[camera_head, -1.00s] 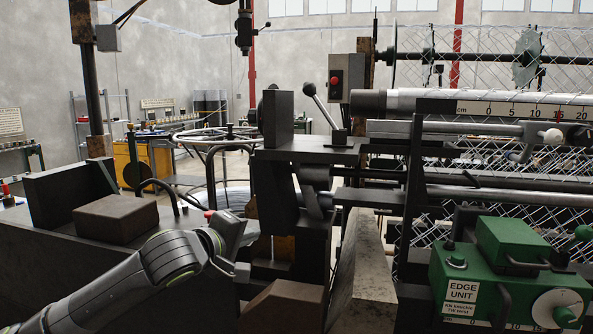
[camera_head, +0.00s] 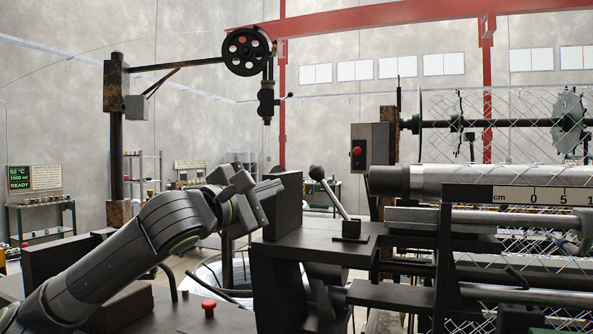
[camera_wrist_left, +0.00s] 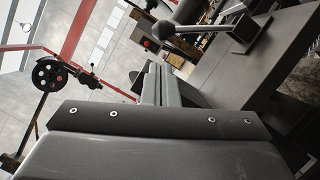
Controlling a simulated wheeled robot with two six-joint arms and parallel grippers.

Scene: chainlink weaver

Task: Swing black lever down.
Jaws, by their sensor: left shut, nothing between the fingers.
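A lever with a black ball knob (camera_head: 317,173) and a grey rod stands on a small black block on the dark machine bench (camera_head: 330,236). It is tilted up and to the left. In the left wrist view the lever's knob (camera_wrist_left: 163,30) and rod show at the top, beyond my fingers. My left gripper (camera_head: 262,196) is shut and empty. It is raised to the left of the lever, apart from it, beside a dark upright block (camera_head: 288,205). Its closed fingers (camera_wrist_left: 155,84) point up in the left wrist view. My right gripper is not in view.
A control box (camera_head: 371,158) with a red button stands behind the lever. A thick grey roller (camera_head: 420,182) and a cm scale (camera_head: 540,195) lie to the right. A black pulley wheel (camera_head: 247,51) hangs above on an arm. A red button (camera_head: 208,308) is at the lower left.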

